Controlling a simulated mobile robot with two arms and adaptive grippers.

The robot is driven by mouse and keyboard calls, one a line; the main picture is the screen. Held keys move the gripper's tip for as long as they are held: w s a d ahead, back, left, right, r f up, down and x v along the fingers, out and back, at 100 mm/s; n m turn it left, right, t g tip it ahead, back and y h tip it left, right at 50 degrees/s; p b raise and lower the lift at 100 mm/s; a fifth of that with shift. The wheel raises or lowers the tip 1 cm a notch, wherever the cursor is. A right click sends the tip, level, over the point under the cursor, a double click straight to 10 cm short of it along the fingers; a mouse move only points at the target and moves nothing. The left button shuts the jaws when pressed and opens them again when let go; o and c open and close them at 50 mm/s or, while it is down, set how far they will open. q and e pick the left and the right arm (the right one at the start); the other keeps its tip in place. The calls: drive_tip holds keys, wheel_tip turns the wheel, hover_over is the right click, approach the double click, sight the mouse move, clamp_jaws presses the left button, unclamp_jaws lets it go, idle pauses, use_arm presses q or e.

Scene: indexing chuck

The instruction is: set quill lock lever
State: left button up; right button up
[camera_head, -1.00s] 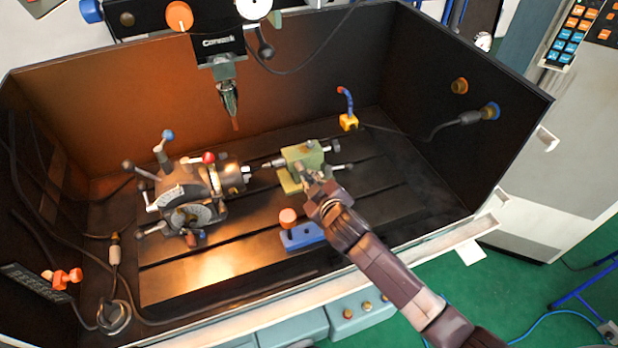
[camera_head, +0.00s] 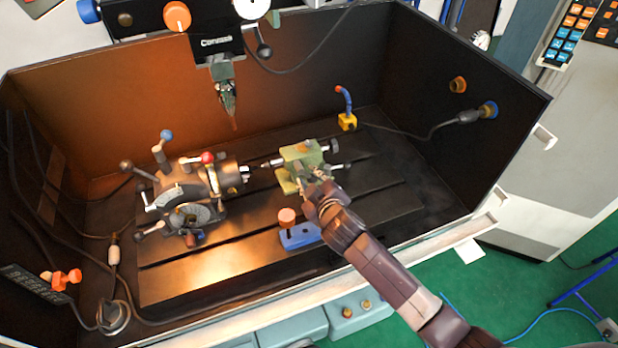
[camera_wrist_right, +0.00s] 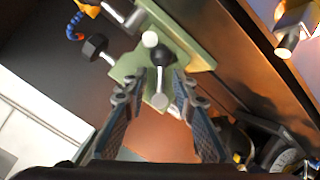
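The green tailstock (camera_head: 301,153) stands on the slotted table, its quill (camera_head: 268,163) pointing left toward the indexing head (camera_head: 182,190). In the right wrist view the green tailstock body (camera_wrist_right: 203,58) fills the upper middle. A small lever with a black ball (camera_wrist_right: 163,55) and a pale rod stands on it; I cannot tell for certain that this is the quill lock lever. My right gripper (camera_head: 312,182) is at the tailstock's front side. Its fingers (camera_wrist_right: 158,100) are apart, with the lever's pale end between and beyond them, and nothing gripped. My left gripper is out of view.
A blue block with an orange knob (camera_head: 287,217) sits just in front of the tailstock. A yellow base with a blue hose (camera_head: 347,121) stands behind it. The spindle (camera_head: 228,98) hangs above left. Dark enclosure walls surround the table; its right part is clear.

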drive_tip(key=v, duration=1.2)
drive_tip(key=shift+f, duration=0.1)
